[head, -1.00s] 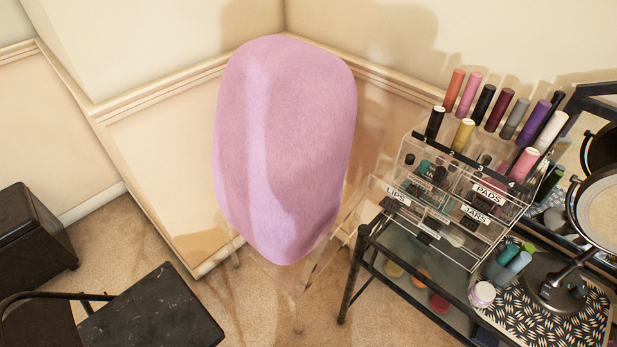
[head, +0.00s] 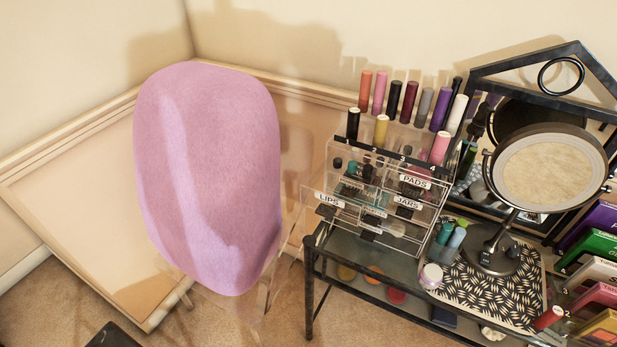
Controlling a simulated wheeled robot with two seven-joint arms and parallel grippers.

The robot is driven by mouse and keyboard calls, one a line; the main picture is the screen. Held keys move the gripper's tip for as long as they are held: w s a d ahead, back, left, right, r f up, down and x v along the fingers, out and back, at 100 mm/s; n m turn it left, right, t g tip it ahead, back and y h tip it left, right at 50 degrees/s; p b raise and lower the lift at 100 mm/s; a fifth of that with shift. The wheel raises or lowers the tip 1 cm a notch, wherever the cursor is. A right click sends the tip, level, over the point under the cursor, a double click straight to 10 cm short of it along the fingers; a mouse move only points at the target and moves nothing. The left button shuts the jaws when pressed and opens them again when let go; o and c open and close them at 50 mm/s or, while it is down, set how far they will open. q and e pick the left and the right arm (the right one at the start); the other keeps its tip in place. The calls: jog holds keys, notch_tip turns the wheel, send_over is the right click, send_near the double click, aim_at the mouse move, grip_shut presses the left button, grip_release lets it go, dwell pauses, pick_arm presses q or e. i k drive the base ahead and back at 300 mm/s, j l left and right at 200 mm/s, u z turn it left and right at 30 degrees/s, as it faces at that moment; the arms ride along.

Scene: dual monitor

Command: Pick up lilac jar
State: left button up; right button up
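A small lilac jar (head: 431,275) with a pale lid stands upright on the dark-framed vanity table. It is at the left edge of the black and white patterned mat (head: 487,292), in front of the clear organizer. Neither of my grippers shows in the head view, and nothing is touching the jar.
The clear drawer organizer (head: 385,195) holds several coloured tubes on top. A round mirror (head: 545,175) on a stand and small teal bottles (head: 450,237) are close to the jar. A large lilac chair back (head: 208,180) stands left of the table (head: 310,262). Coloured boxes (head: 590,250) are at far right.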

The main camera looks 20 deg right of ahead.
aim_at(430, 276)
jog(key=l+z, duration=0.2)
jog(key=z, duration=1.45)
jog(key=i+j, duration=0.15)
jog(key=j, duration=0.15)
jog(key=i+j, duration=0.15)
jog(key=j, duration=0.15)
jog(key=z, duration=0.05)
